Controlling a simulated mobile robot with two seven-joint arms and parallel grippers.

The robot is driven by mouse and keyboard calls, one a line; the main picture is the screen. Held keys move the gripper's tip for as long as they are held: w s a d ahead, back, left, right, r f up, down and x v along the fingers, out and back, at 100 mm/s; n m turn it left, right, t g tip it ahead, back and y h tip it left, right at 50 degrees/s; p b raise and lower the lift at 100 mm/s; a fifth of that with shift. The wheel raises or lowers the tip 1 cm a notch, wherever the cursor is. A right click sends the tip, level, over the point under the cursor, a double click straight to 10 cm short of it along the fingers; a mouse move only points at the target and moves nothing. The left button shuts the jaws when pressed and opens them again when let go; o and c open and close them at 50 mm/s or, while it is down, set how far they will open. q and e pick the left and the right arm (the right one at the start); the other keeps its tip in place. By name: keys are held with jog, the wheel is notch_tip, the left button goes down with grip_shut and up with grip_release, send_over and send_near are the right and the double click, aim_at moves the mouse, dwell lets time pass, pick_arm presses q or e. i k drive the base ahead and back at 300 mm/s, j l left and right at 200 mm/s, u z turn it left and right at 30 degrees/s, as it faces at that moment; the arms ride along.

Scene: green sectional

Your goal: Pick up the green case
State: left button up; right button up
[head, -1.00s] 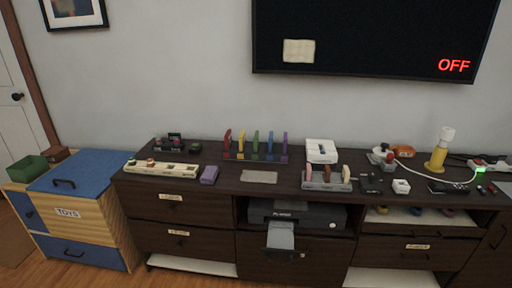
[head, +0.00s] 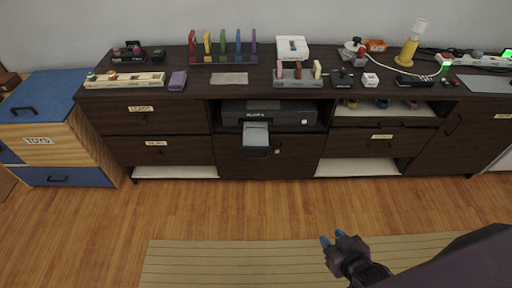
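A slim green case (head: 222,42) stands upright in a dark rack (head: 225,60) at the back of the dark cabinet top. It is in the middle of a row, between a yellow case (head: 207,42) and a blue case (head: 238,42). My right gripper (head: 332,238) is low at the bottom of the head view, over the floor, well in front of the cabinet and far from the case. Its two blue fingertips are apart, with nothing between them. My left gripper is out of view.
The dark cabinet (head: 165,124) spans the view, with a printer (head: 268,115) in its open bay. A grey holder (head: 298,80), a white box (head: 292,47) and a yellow lamp (head: 410,48) stand on top. A striped rug (head: 220,262) lies on the clear floor.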

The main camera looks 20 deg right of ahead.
aim_at(222, 37)
jog(key=i+j+z, duration=0.15)
jog(key=i+j, duration=0.5)
jog(key=i+j+z, duration=0.15)
jog(key=i+j, duration=0.45)
jog(key=j, duration=0.2)
